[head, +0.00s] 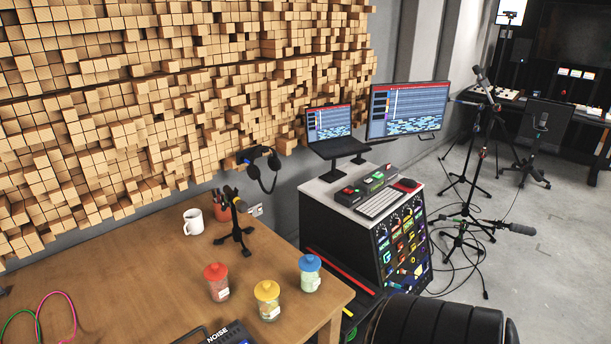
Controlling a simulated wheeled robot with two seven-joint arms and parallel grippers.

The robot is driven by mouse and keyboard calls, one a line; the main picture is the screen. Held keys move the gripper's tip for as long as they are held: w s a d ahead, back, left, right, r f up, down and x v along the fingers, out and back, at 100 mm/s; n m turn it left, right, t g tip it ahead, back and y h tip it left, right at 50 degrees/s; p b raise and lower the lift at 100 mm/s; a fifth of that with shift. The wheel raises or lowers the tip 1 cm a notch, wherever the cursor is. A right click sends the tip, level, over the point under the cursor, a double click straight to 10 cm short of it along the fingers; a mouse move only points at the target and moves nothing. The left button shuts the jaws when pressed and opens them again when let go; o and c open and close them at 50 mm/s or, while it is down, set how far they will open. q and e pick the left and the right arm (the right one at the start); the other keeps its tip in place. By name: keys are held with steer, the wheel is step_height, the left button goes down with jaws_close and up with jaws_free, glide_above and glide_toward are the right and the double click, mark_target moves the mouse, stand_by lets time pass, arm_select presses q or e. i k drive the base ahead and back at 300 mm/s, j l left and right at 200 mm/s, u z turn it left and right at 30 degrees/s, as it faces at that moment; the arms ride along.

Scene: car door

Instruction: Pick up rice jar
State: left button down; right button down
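Three small clear jars with coloured lids stand upright near the right end of the wooden table in the head view. One has a red lid (217,283), one a yellow lid (268,300) and one a blue lid (310,274). The jars stand apart from each other. The contents and labels are too small to tell which jar holds rice. Neither of my grippers shows in this view.
The wooden table (150,270) also holds a white mug (193,221), a pen cup (221,211), a small microphone stand (238,230), coloured cables and a dark box marked NOISE (232,334). A black rounded object (430,322) stands beyond the table's right edge.

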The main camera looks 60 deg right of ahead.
mark_target(309, 281)
steer(key=z, duration=1.85)
steer(key=i+l+u, duration=0.1)
steer(key=u, duration=0.35)
steer(key=i+l+u, duration=0.1)
steer(key=l+u, duration=0.3)
steer(key=i+l+u, duration=0.15)
steer(key=l+u, duration=0.2)
steer(key=l, duration=0.8)
steer(key=l+u, duration=0.3)
steer(key=l, duration=0.8)
